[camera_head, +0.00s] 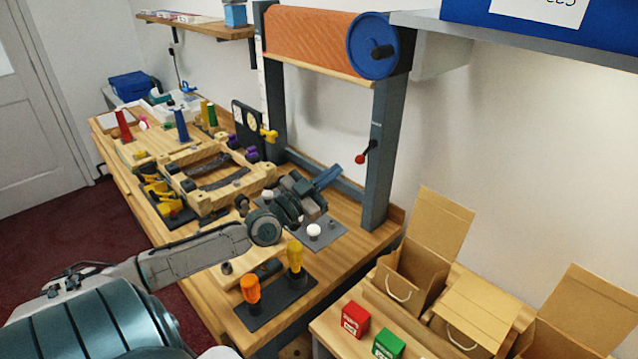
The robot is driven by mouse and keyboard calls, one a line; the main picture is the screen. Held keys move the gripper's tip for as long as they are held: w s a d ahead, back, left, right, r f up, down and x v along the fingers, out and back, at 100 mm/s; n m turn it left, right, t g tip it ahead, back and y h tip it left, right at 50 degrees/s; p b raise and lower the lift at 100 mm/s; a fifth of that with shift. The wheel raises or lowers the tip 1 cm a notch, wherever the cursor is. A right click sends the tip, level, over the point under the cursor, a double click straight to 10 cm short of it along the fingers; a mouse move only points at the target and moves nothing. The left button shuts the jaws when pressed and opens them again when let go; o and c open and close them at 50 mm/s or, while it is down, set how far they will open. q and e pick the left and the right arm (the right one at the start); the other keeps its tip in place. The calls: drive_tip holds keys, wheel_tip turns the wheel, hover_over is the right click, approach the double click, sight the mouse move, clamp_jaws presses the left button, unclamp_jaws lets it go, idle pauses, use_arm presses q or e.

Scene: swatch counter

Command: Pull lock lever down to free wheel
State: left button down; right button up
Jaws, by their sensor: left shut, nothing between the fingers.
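The lock lever (369,150) is a short dark bar with a red knob on the right grey post of the roller frame. It slants down and to the left. The wheel (368,46) is a blue disc with a black handle at the right end of the orange roll on top. My left gripper (331,176) reaches in from the left over the bench, below and left of the lever. It is shut and empty, apart from the lever in the picture. My right gripper is not in view.
The frame's right post (380,190) stands at the bench's back edge. Orange and yellow-handled tools (295,258) stand upright near the front. A wooden frame (215,175) lies behind my left arm. Open cardboard boxes (425,235) stand at right. A shelf (510,38) overhangs upper right.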

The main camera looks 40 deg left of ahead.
use_arm(q)
drive_tip(key=shift+v, duration=1.9)
drive_tip(key=shift+f, duration=0.1)
